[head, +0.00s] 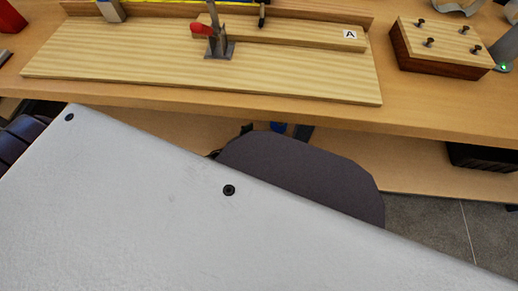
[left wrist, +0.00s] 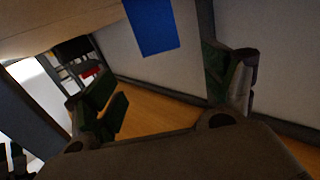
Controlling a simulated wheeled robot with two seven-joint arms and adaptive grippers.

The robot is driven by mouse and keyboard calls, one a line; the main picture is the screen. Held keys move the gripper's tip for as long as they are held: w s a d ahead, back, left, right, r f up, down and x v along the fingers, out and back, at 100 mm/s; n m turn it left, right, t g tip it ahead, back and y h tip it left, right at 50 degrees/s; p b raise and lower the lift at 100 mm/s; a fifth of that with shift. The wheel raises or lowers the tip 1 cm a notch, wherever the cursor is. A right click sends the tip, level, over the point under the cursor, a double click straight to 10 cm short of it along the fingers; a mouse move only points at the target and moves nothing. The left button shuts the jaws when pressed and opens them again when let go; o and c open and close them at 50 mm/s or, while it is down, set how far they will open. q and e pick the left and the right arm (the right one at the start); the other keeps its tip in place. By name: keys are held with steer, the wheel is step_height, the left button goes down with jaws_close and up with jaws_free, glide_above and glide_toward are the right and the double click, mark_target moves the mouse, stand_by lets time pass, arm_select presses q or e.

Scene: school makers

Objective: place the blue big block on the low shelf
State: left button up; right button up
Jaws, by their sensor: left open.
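A blue block face (left wrist: 152,27) shows at the top of the left wrist view, cut off by the picture's edge. It lies ahead of my left gripper (left wrist: 178,85), whose two dark fingers are spread apart with nothing between their tips. What the block rests on cannot be told. In the head view a small blue patch (head: 278,127) shows under the table's front edge, with dark pieces beside it that look like my left gripper, mostly hidden. The low shelf (head: 420,172) is the wooden board below the tabletop. My right gripper is not in view.
The tabletop (head: 440,112) carries a wooden board with a red-handled clamp (head: 216,38) and a block with several pegs (head: 442,43). A dark stool seat (head: 300,170) stands in front of the shelf. A large pale panel (head: 150,210) fills the foreground.

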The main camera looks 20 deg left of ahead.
arm_select(q)
steer(key=shift+s+d+n+y, duration=0.25)
steer(key=shift+d+n+y, duration=0.45)
steer(key=shift+d, duration=0.4)
steer(key=shift+s+d+n+g+y, duration=0.25)
steer(key=shift+s+d+g+y, duration=0.1)
steer(key=shift+d, duration=0.15)
steer(key=shift+s+d+n+g+y, duration=0.25)
steer(key=shift+d+g+y, duration=0.1)
steer(key=shift+d, duration=0.1)
steer(key=s+d+r+g, duration=0.2)
steer(key=s+r+g, duration=0.2)
steer(key=s, duration=0.3)
steer(key=s+d+r+n+g+y, duration=0.1)
steer(key=s+d+r+g, duration=0.2)
steer(key=s+r, duration=0.3)
steer(key=shift+s+n+g, duration=0.3)
steer(key=shift+s+g, duration=0.2)
steer(key=shift+s, duration=0.6)
steer(key=shift+a, duration=0.1)
